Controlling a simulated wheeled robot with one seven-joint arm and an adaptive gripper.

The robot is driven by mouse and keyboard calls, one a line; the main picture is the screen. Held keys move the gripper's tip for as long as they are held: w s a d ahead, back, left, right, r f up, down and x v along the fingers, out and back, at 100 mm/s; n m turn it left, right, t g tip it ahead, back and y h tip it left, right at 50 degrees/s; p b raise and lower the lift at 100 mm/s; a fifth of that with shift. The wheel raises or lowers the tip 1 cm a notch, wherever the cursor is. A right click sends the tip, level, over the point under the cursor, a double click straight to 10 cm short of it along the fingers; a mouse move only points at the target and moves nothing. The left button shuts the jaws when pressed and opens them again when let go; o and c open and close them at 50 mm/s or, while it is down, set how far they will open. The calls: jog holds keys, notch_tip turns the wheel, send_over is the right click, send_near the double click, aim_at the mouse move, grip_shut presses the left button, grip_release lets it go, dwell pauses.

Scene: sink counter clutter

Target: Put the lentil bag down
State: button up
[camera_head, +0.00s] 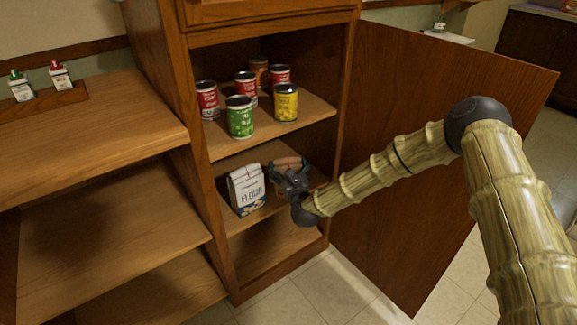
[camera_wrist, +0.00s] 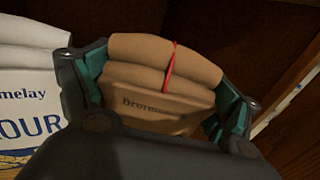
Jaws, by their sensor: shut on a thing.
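The lentil bag is a brown paper bag with a rolled top and a red band (camera_wrist: 165,80). It fills the space between the fingers of my gripper (camera_wrist: 158,92) in the wrist view. In the head view the bag (camera_head: 289,162) shows at the gripper (camera_head: 290,180) on the middle shelf (camera_head: 262,155) of the open cabinet. My gripper is shut on the bag. The bag looks upright. Its lower part is hidden by the gripper, so I cannot tell whether it touches the shelf.
A white flour bag (camera_head: 247,190) stands just left of my gripper. Several cans, including a green can (camera_head: 240,118) and a yellow can (camera_head: 286,103), stand on the shelf above. The open cabinet door (camera_head: 430,140) is at the right, behind my arm.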

jog(key=w+f+b, duration=0.1)
jog(key=w+f, duration=0.3)
jog(key=w, duration=0.3)
jog(key=shift+w, duration=0.15)
jog(key=shift+d, duration=0.1)
jog(key=shift+f, duration=0.15)
jog(key=o, duration=1.3)
jog(key=p+v, duration=0.1)
jog(key=v, duration=1.1)
